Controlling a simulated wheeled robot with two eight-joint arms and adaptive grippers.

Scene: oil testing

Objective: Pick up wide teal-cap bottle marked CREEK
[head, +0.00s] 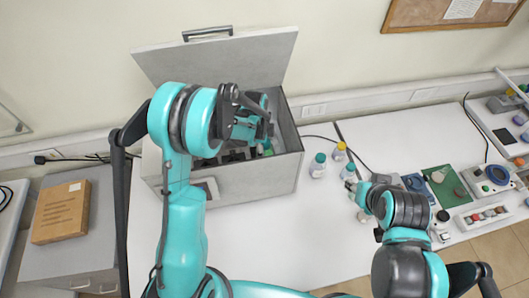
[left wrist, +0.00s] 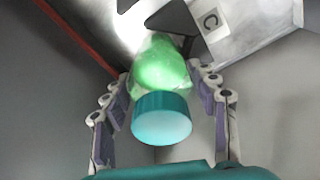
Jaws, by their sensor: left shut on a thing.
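In the left wrist view, a bottle with a wide teal cap (left wrist: 162,118) and green contents (left wrist: 162,65) sits between the two fingers of my left gripper (left wrist: 160,78), which is shut on it. No name on this bottle is readable. In the head view, my left gripper (head: 262,128) is inside the open grey box, and a bit of green (head: 267,148) shows beside it. Another teal-cap bottle (head: 318,165) stands on the table right of the box; its label is unreadable. My right gripper (head: 361,192) is over the table, its fingers too small to judge.
A yellow-cap bottle (head: 339,151) and another teal-cap bottle (head: 348,172) stand on the table. Trays and instruments fill the right side. The table's front middle is clear.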

